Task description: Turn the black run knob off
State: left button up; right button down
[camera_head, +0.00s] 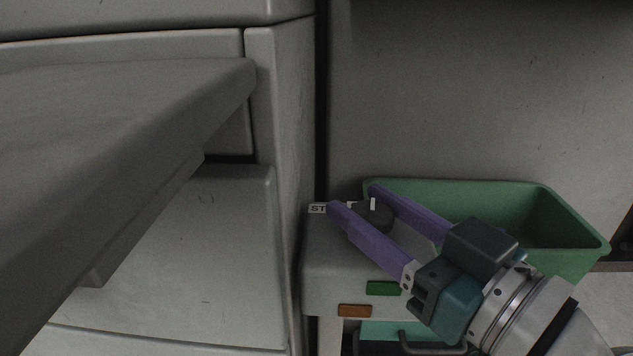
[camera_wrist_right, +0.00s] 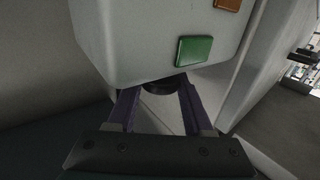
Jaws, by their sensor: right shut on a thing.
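The black run knob (camera_head: 374,216) sits on the top of the grey control box (camera_head: 330,275), with a white mark on it. A white label with letters starting "ST" (camera_head: 317,209) lies left of it, partly covered. My right gripper (camera_head: 353,197) has its two purple fingers on either side of the knob and is shut on it. In the right wrist view the dark knob (camera_wrist_right: 158,87) shows between the fingers, partly hidden by the box edge. My left gripper is not in view.
A green bin (camera_head: 560,225) stands behind and right of the box. A green button (camera_head: 383,288) and an orange button (camera_head: 355,311) are on the box front. A grey slab (camera_head: 120,110) and cabinet (camera_head: 200,250) fill the left side.

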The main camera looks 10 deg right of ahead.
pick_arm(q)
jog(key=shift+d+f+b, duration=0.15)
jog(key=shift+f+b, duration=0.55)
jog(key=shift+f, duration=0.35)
pick_arm(e)
jog(key=shift+f+n+g+y, duration=0.1)
jog(key=shift+n+g+y, duration=0.3)
jog(key=shift+n+y, duration=0.45)
jog(key=shift+c, duration=1.6)
grip_release()
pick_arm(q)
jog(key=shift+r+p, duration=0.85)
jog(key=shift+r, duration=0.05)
pick_arm(e)
jog(key=v, duration=1)
